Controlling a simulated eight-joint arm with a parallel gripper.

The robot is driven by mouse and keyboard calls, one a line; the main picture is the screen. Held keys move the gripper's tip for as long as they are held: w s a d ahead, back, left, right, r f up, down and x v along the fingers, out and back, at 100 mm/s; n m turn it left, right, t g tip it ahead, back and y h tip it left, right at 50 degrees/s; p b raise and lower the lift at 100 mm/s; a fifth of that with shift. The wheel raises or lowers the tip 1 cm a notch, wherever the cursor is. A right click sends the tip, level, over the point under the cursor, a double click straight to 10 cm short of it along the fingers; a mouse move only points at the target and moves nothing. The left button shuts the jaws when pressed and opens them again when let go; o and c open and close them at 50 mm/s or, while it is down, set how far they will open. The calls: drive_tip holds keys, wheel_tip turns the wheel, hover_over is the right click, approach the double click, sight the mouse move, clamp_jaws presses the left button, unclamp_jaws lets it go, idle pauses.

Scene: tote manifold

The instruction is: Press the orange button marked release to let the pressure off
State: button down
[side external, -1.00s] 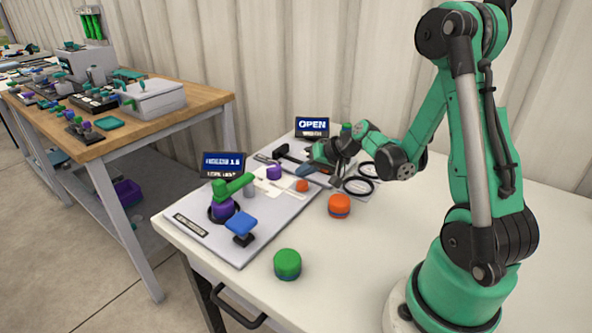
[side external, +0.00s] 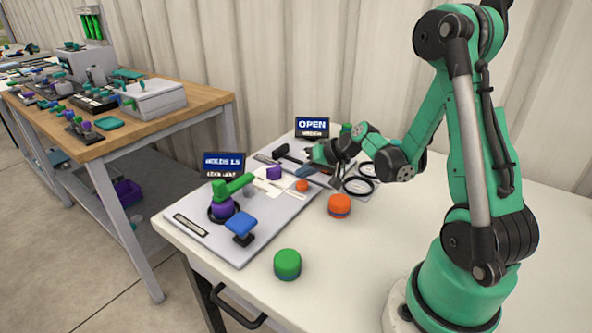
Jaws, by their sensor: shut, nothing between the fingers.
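A small orange button (side external: 302,186) sits on the grey panel (side external: 266,229), near its right edge. A larger orange knob with a blue base (side external: 339,205) stands on the white table just right of the panel. The word release cannot be read on either. My gripper (side external: 313,171) is shut and empty. It is over the back right part of the panel, behind the small orange button as seen here. Its fingertips are small and dark in this view, so I cannot tell their exact height.
The panel carries a green lever (side external: 233,186), a blue paddle (side external: 241,223) and a purple knob (side external: 274,172). A green knob (side external: 287,264) stands at the table's front. Two signs stand behind: one reads OPEN (side external: 312,124), the other (side external: 223,163) seems to start with HOLDS. Black rings (side external: 360,185) lie at right.

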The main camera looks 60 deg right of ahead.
drive_tip(key=shift+r, duration=0.2)
drive_tip(key=shift+r, duration=2.5)
drive_tip(key=s+a+r+n+g, duration=0.1)
drive_tip(key=s+a+r+n, duration=0.1)
drive_tip(key=a, duration=0.6)
drive_tip(key=s+a+r+n+g+h, duration=0.1)
drive_tip(key=s+a+r+n, duration=0.1)
drive_tip(key=s+a+n, duration=0.3)
drive_tip(key=a, duration=0.3)
drive_tip(key=shift+r+n, duration=0.3)
drive_tip(key=shift+n, duration=0.1)
wheel_tip(320, 180, up, 3)
drive_tip(key=m+g, duration=0.6)
drive_tip(key=m, duration=1.2)
hover_over(305, 185)
drive_tip(key=shift+s+d, duration=0.35)
drive_tip(key=shift+s, duration=0.05)
